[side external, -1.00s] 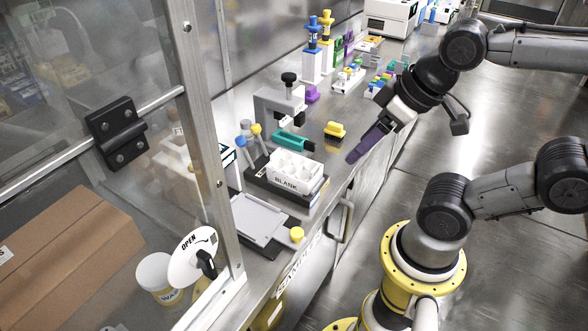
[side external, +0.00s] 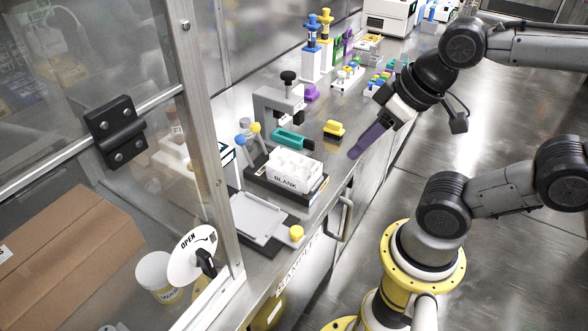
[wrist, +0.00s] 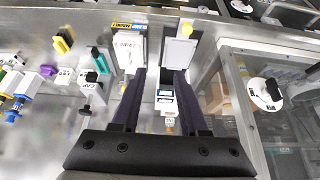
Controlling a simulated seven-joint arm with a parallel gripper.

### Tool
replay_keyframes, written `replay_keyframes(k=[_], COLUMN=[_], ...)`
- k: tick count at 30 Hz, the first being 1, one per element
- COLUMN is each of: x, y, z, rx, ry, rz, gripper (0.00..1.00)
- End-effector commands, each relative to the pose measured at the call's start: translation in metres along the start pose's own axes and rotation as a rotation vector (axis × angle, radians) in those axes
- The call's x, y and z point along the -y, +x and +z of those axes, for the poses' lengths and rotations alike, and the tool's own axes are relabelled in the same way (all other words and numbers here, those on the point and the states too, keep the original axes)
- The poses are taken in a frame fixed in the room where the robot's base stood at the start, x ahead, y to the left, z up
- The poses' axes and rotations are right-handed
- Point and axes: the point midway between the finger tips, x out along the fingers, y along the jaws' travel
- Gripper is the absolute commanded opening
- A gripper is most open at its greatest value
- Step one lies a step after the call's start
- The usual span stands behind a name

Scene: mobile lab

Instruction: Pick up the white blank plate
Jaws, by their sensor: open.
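The white blank plate (side external: 291,171) is a white block with round wells on top and the word BLANK on its front. It sits on a dark stand (side external: 311,197) on the steel bench. It also shows in the wrist view (wrist: 128,50), left of centre, beyond the left fingertip. My gripper (side external: 356,153) has purple fingers and is at the bench's front edge, right of the plate and apart from it. In the wrist view my gripper (wrist: 159,74) is open, with nothing between its fingers.
A grey tray (side external: 257,218) lies in front of the plate, with a yellow-topped knob (side external: 296,233) beside it. Behind are a teal item (side external: 291,139), a yellow block (side external: 334,129) and a grey clamp stand (side external: 281,102). A framed glass panel (side external: 80,85) stands at left.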

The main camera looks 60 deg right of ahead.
Motion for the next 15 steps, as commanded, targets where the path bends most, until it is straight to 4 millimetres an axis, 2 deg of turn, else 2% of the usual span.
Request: replay_keyframes(k=[4, 8, 11, 15], x=[0.000, 0.000, 0.000, -0.003], y=[0.000, -0.005, -0.017, -0.025], z=[0.000, -0.002, -0.021, -0.060], rx=[0.002, 0.004, -0.008, 0.022], ry=[0.037, 0.179, 0.345, 0.616], rz=[0.000, 0.000, -0.001, 0.015], gripper=[0.44, 0.44, 0.44, 0.44])
